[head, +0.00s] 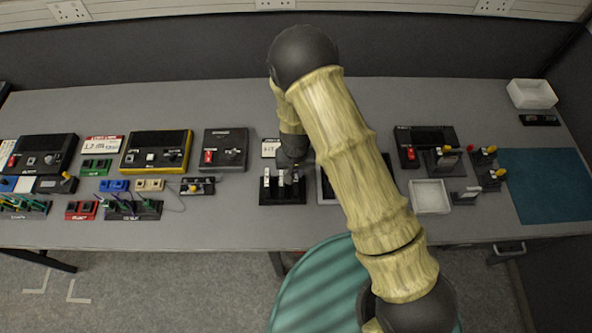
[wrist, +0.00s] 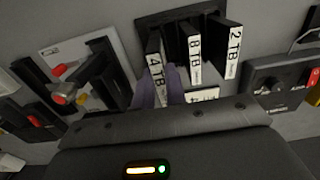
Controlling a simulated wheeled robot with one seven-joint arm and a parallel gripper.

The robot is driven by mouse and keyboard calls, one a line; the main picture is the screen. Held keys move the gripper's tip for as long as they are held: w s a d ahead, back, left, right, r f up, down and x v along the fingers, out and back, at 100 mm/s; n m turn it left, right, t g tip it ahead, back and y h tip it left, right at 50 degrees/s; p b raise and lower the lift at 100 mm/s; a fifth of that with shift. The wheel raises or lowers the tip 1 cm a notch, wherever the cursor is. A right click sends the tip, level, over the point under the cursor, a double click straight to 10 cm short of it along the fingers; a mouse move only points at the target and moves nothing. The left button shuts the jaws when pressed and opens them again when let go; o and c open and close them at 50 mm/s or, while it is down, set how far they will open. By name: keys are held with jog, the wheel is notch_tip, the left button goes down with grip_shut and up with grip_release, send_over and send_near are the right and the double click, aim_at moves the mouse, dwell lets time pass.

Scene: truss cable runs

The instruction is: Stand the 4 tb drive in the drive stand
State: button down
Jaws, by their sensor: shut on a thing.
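The 4 TB drive (wrist: 155,62) is dark with a white label end, and my gripper (wrist: 160,92) is shut on it in the wrist view. It is upright in line with the black drive stand (wrist: 150,20), beside the 8 TB drive (wrist: 191,50) and the 2 TB drive (wrist: 228,45), which stand in it. I cannot tell whether the 4 TB drive is fully seated, as its lower end is hidden. In the head view my gripper (head: 291,172) is over the right part of the stand (head: 283,200).
A white card (wrist: 203,95) marked 4 lies near the stand. A black device with a red switch (head: 225,149) stands behind it to the left. A white tray (head: 430,196) and several plugs are at the right. A teal mat (head: 548,185) covers the right end.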

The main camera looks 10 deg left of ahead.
jog(key=shift+f, duration=0.1)
jog(key=shift+f+b, duration=0.5)
jog(key=shift+f, duration=0.1)
dwell(0.6)
jog(key=shift+f+b, duration=0.45)
jog(key=shift+f, duration=0.05)
jog(key=c, duration=1)
grip_release()
jog(key=shift+c, duration=0.2)
